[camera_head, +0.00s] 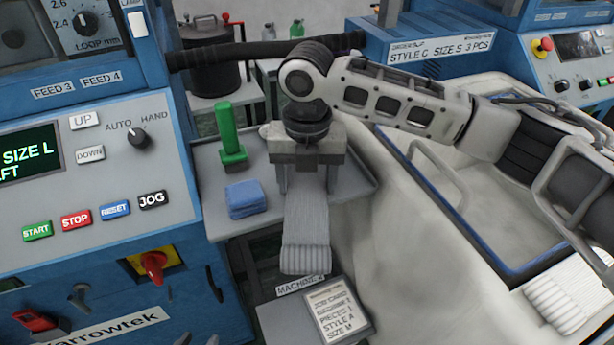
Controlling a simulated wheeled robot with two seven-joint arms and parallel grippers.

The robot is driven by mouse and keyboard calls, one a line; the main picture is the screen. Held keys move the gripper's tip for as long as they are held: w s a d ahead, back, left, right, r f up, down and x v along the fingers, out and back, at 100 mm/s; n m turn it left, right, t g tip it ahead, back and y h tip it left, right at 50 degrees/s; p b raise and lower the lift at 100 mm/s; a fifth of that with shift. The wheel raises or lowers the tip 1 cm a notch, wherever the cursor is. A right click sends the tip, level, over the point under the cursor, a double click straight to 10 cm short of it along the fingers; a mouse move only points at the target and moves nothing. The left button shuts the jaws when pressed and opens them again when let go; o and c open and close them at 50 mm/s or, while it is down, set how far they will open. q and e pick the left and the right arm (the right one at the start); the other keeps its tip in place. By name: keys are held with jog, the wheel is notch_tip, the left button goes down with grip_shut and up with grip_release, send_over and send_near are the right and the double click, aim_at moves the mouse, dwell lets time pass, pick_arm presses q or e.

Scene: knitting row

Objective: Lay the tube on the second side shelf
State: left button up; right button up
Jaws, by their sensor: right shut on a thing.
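A pale grey knitted tube (306,225) with a ribbed lower end hangs from my right gripper (308,170). The gripper points down and is shut on the tube's top end. It is in front of a grey side shelf (357,184) fixed beside the blue machine. Whether the tube touches the shelf is unclear; its lower end hangs past the shelf's front edge. Which shelf counts as the second is not marked on it, but a "MACHINE 2" label (303,285) shows below. My left gripper is not in view.
A job card (337,308) lies on a lower stand. A blue-rimmed bin (455,215) and another pale knitted piece (558,302) are at right.

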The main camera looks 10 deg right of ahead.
aim_at(307, 185)
jog(key=o, duration=0.9)
jog(key=shift+o, duration=0.2)
notch_tip(307, 185, up, 12)
jog(key=shift+r, duration=0.1)
